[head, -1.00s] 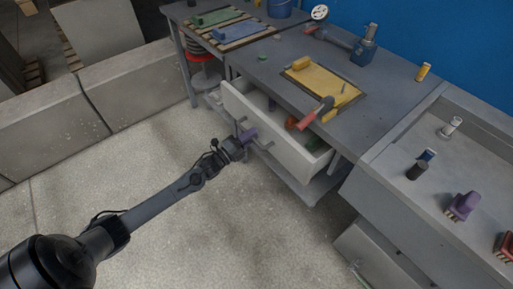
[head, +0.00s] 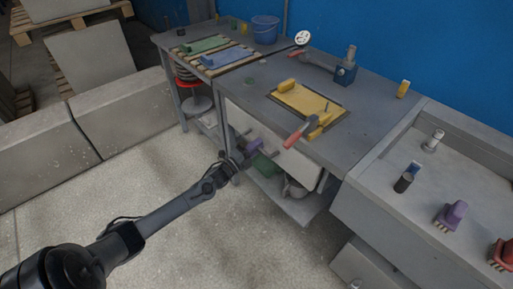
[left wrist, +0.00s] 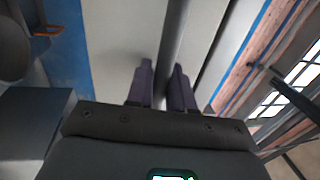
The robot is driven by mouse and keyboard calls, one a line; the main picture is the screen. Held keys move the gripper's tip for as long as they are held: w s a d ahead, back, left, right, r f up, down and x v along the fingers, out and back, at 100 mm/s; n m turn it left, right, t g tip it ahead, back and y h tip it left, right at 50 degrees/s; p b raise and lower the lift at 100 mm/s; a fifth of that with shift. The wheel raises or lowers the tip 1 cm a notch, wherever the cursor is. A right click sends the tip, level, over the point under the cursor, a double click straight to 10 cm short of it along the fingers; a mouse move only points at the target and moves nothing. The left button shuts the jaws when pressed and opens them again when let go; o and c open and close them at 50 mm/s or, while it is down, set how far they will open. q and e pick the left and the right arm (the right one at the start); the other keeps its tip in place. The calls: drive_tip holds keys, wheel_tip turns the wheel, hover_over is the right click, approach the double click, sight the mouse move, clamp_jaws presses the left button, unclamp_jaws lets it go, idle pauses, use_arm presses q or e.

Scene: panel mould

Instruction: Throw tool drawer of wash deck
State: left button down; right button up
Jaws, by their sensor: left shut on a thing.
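The tool drawer (head: 288,155) has a pale front and sits under the grey bench top, its front about flush with the bench. My left gripper (head: 252,147) reaches the drawer front from the left, its purple fingers at the handle. In the left wrist view the fingers (left wrist: 163,88) stand on both sides of the grey handle bar (left wrist: 173,45), with the pale drawer front (left wrist: 122,35) behind. The gripper is shut on this handle. The drawer's inside is hidden. My right gripper is in neither view.
A lower shelf (head: 300,208) holds a green item (head: 264,166). The sink (head: 408,205) with brushes stands at right. The floor (head: 200,245) in front is clear.

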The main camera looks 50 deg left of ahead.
use_arm(q)
drive_tip(key=c, duration=1.2)
unclamp_jaws()
drive_tip(key=shift+w+f, duration=0.1)
drive_tip(key=shift+c, duration=0.2)
drive_tip(key=shift+o, duration=0.6)
drive_tip(key=shift+w, duration=0.2)
drive_tip(key=shift+s, duration=0.1)
drive_tip(key=shift+s, duration=0.2)
drive_tip(key=s+f+p, duration=0.1)
drive_tip(key=s+p, duration=0.2)
drive_tip(key=s, duration=0.7)
drive_tip(key=shift+f, duration=0.4)
drive_tip(key=shift+p, duration=0.3)
